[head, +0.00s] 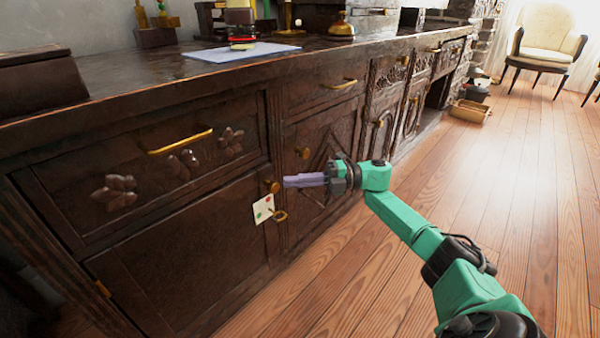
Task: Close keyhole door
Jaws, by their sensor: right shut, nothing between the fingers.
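The keyhole door (190,255) is the dark wooden cabinet door at the lower left. It looks flush or nearly flush with the cabinet front; I cannot tell if a thin gap remains. A round brass knob (272,187) sits at its upper right corner. Below the knob, a brass key (280,216) sticks out, with a white tag (263,209) hanging beside it. My right gripper (287,181) is shut and empty. Its purple fingers point left, with the tips just right of the knob; I cannot tell if they touch it. My left gripper is not in view.
A drawer with a brass handle (180,141) is above the door. Another door with a brass knob (303,153) is to the right, behind my right gripper. A blue-grey sheet (240,53) and ornaments lie on the countertop. The wooden floor (510,170) is clear at right.

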